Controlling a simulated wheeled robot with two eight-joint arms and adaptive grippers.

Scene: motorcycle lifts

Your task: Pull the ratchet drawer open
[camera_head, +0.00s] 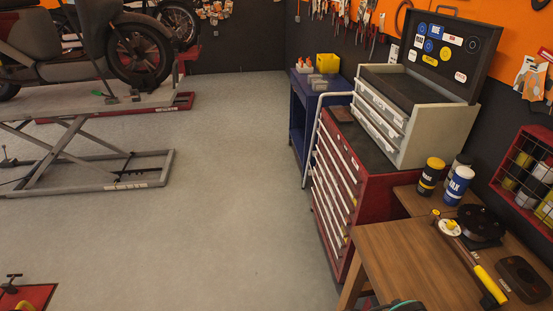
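A red tool cabinet (372,190) stands at the right of centre, with a column of several drawers with pale front edges (334,182) facing left. A light grey tool chest (432,132) with its lid raised sits on top. Its few drawers (378,116) carry small white labels, too small to read. All drawers look shut or nearly so. I cannot tell which one is the ratchet drawer. Neither of my grippers shows in the head view, so their state is hidden.
A wooden table (400,262) at the lower right holds jars, a black disc and a yellow-handled tool (488,284). A blue cart (303,112) stands behind the cabinet. A motorcycle lift (100,102) is at left. The grey floor (225,180) between is clear.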

